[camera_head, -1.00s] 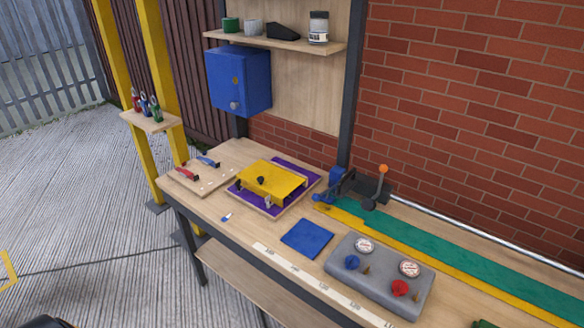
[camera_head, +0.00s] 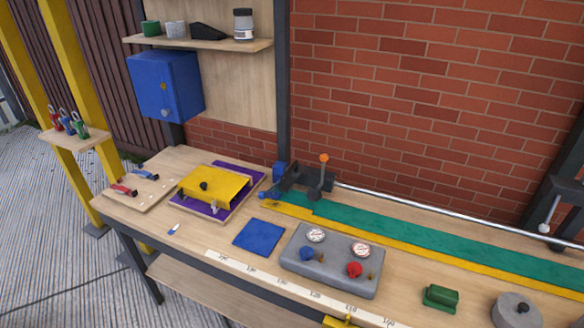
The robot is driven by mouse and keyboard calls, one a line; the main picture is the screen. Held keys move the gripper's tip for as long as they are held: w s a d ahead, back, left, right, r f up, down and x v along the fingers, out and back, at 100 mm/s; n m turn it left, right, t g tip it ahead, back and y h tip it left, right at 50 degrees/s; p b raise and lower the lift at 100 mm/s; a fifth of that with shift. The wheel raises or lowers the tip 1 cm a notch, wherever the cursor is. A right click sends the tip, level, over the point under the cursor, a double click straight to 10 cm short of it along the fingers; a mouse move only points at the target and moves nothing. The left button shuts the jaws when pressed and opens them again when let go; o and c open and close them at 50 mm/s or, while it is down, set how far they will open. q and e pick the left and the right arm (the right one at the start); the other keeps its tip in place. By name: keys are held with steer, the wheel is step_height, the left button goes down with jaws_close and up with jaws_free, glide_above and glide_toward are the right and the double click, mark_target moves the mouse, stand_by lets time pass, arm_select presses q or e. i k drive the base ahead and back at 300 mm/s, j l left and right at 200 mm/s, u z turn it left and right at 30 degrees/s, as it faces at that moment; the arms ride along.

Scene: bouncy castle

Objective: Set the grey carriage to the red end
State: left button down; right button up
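A dark grey carriage-like block (camera_head: 294,177) with an upright lever ending in an orange knob (camera_head: 324,158) sits at the left end of a silver rail (camera_head: 430,208) along the back of the bench. A blue part (camera_head: 279,171) is at that end, touching or just beside the block. A second dark grey piece (camera_head: 566,205) with a pale knob stands on the rail at the right edge, partly cut off. I cannot tell which one is the grey carriage. No red rail end shows. Neither of my grippers is in view.
A green strip (camera_head: 400,228) with a yellow edge runs before the rail. On the wooden bench are a grey gauge box (camera_head: 330,274), blue mat (camera_head: 259,236), yellow cover (camera_head: 214,184), green block (camera_head: 440,297) and grey round weight (camera_head: 515,311). A blue cabinet (camera_head: 165,86) hangs behind.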

mark_target(305, 176)
steer(key=i+j+z, duration=0.15)
steer(key=j+z, duration=0.55)
steer(key=i+j, duration=0.05)
steer(key=j, duration=0.05)
